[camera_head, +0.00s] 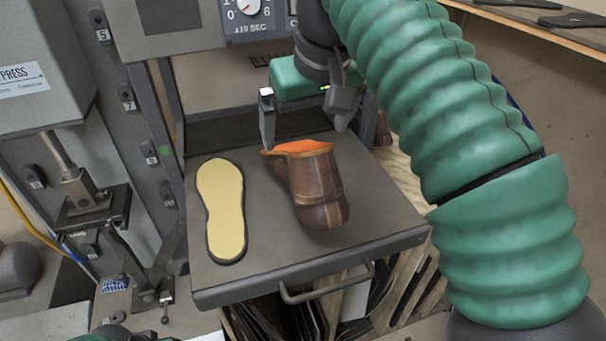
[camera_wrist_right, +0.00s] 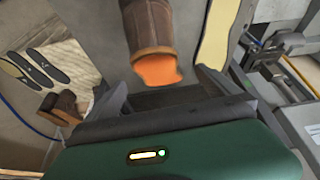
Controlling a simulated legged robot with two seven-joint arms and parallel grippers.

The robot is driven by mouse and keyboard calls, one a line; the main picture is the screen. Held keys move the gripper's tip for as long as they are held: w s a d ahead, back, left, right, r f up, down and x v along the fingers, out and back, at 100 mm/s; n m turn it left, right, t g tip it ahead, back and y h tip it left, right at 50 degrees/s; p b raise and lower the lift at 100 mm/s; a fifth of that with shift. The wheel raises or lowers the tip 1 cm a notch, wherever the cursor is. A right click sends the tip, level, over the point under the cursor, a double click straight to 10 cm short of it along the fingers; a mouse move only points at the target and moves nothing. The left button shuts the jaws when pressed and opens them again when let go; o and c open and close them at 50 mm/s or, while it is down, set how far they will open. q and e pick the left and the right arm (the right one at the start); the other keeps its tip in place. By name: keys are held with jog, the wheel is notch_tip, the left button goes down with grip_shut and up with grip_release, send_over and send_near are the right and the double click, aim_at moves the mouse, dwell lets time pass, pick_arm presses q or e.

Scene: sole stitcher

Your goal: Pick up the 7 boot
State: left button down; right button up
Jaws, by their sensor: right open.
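The brown boot (camera_head: 316,188) with an orange lining lies on the grey tray table of the machine, its orange opening toward the back. My right gripper (camera_head: 305,133) is open and hangs at the boot's opening end, with one finger to the left of the boot and the other to its right. In the right wrist view the boot (camera_wrist_right: 152,40) lies ahead of the two open fingers, its orange opening near the gap between them. The boot does not appear gripped. My left gripper is not clearly in view.
A yellow sole (camera_head: 221,208) with a dark edge lies left of the boot on the tray (camera_head: 272,262). The press machine (camera_head: 48,70) stands at the left. Another brown boot (camera_wrist_right: 62,107) and several soles (camera_wrist_right: 40,68) show in the wrist view.

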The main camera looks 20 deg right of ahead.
aim_at(297, 146)
jog(key=w+f, duration=0.1)
jog(key=f, duration=0.1)
jog(key=w+f, duration=0.1)
jog(key=w, duration=0.1)
jog(key=w+a+f, duration=0.1)
jog(key=f, duration=0.1)
jog(key=shift+w+f, duration=0.3)
jog(key=shift+w, duration=0.1)
jog(key=f, duration=0.1)
jog(key=w+d+f+p, duration=0.1)
jog(key=shift+f, duration=0.3)
jog(key=shift+s+d+f, duration=0.1)
jog(key=shift+s, duration=0.2)
jog(key=shift+s+d, duration=0.2)
jog(key=shift+s, duration=0.2)
jog(key=shift+c, duration=1.1)
jog(key=shift+w+a, duration=0.3)
jog(key=shift+w, duration=0.05)
jog(key=c, duration=0.5)
jog(key=shift+w+a, duration=0.1)
jog(key=shift+a, duration=0.1)
jog(key=c, duration=1)
pick_arm(q)
jog(key=shift+w+a, duration=0.15)
jog(key=shift+w, duration=0.5)
pick_arm(e)
jog(key=shift+d, duration=0.25)
jog(key=shift+c, duration=0.2)
